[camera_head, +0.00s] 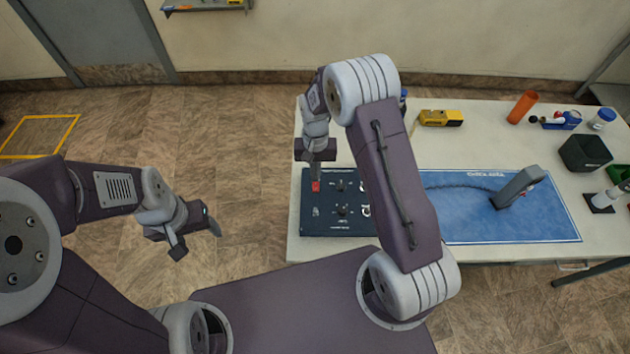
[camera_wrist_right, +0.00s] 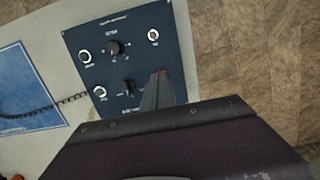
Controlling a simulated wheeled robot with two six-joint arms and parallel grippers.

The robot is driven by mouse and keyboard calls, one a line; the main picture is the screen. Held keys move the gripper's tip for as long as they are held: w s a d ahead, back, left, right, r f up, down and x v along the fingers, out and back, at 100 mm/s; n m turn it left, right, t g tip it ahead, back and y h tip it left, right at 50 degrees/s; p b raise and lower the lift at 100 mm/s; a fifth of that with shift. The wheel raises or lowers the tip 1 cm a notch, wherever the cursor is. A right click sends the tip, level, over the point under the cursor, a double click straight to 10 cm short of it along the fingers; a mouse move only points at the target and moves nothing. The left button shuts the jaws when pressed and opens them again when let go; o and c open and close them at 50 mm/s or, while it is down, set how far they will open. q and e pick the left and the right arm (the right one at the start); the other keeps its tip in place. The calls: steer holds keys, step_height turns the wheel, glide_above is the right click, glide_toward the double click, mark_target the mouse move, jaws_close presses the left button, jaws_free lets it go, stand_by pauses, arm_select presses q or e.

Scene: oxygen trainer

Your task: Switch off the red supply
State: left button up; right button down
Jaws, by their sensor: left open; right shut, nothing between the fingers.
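The dark blue control panel (camera_head: 338,226) lies on the white table, with black knobs and round white-ringed fittings on it. A small red switch (camera_head: 316,187) sits near its left edge. My right gripper (camera_head: 316,178) is shut and empty, its tips just over the red switch; I cannot tell if they touch it. In the right wrist view the shut fingers (camera_wrist_right: 158,88) reach over the panel (camera_wrist_right: 128,30), with a bit of red (camera_wrist_right: 163,71) at their tips, the rest of the switch hidden. My left gripper (camera_head: 198,240) is open and empty over the floor, left of the table.
A blue mat (camera_head: 470,225) with a cable and a grey handheld piece (camera_head: 517,187) lies right of the panel. A yellow tool (camera_head: 441,118), an orange cylinder (camera_head: 522,107) and a black box (camera_head: 585,153) stand towards the back and right. Floor left of the table is clear.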

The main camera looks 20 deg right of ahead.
steer(key=r, duration=0.5)
steer(key=shift+s+r, duration=0.25)
steer(key=shift+r, duration=0.15)
steer(key=shift+w+f+b, duration=0.1)
steer(key=shift+w+b, duration=0.05)
steer(key=shift+b, duration=0.15)
